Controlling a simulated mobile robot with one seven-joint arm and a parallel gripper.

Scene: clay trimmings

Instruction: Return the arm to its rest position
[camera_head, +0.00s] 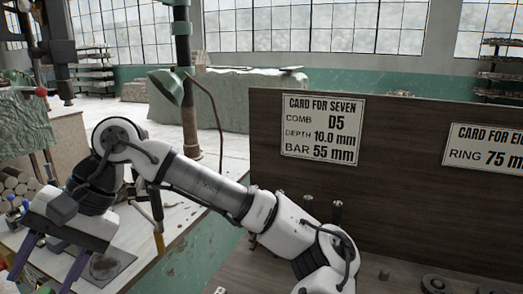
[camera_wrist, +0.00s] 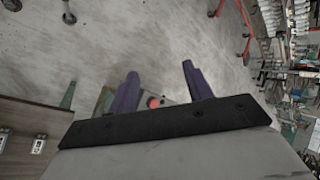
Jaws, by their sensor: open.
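My arm reaches from the lower right to the left across the head view. My gripper (camera_head: 38,284) is at its far end, at the lower left, pointing down over the edge of a pale worktop. Its two purple fingers are apart, with nothing held between them. In the wrist view my gripper (camera_wrist: 160,70) also shows open and empty, with grey floor beyond the fingertips. A small red round thing (camera_wrist: 153,102) shows between the fingers, farther off.
A dark wooden board (camera_head: 400,115) with a card reading "CARD FOR SEVEN" (camera_head: 322,129) stands at the right. A green lamp (camera_head: 167,87) on a post rises behind my arm. Small jars (camera_head: 14,210) and stacked rolls (camera_head: 18,182) are at the left near my gripper.

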